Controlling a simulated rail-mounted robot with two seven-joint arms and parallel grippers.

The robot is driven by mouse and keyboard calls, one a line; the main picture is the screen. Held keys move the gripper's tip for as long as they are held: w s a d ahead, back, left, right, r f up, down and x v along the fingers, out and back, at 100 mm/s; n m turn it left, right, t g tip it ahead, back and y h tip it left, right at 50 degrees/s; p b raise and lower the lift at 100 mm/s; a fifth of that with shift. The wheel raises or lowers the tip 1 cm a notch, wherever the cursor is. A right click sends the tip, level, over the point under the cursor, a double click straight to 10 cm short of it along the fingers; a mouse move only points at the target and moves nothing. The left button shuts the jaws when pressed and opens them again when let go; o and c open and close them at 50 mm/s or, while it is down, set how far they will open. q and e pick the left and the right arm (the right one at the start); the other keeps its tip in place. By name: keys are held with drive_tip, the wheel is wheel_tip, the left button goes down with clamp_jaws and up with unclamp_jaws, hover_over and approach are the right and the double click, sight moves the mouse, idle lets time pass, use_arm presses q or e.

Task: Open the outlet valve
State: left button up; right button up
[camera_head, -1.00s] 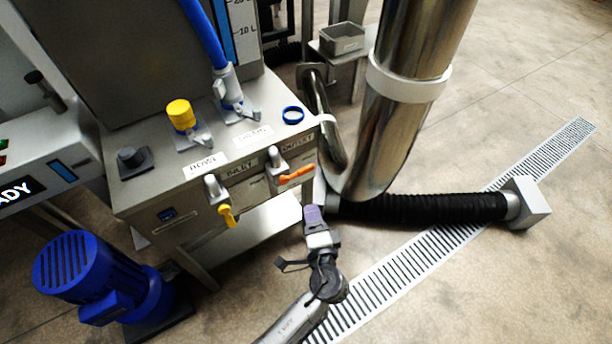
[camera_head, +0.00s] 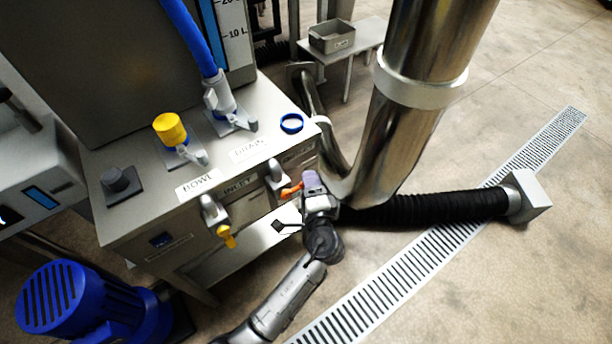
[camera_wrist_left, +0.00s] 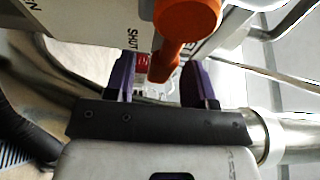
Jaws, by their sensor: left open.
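The outlet valve is on the front panel of the steel cabinet, at its right end, with an orange handle (camera_head: 291,191). In the left wrist view the orange handle (camera_wrist_left: 182,38) is large, and its tip reaches down between my fingers. The word SHUT shows on the plate beside it. My left gripper (camera_head: 312,182) is at the handle's right end in the head view and hides part of the valve. Its two purple fingers (camera_wrist_left: 160,80) stand apart, one on each side of the handle tip, and I see no grip on it. My right gripper is not in view.
The inlet valve with a yellow handle (camera_head: 227,236) is to the left on the same panel. A thick steel pipe (camera_head: 400,130) and a black hose (camera_head: 430,209) lie close on the right. A blue motor (camera_head: 90,305) stands at lower left.

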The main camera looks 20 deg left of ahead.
use_arm(q)
drive_tip(key=shift+w+a, duration=0.4)
drive_tip(key=shift+w, duration=0.2)
drive_tip(key=shift+s+d, duration=0.1)
drive_tip(key=shift+c, duration=0.5)
clamp_jaws()
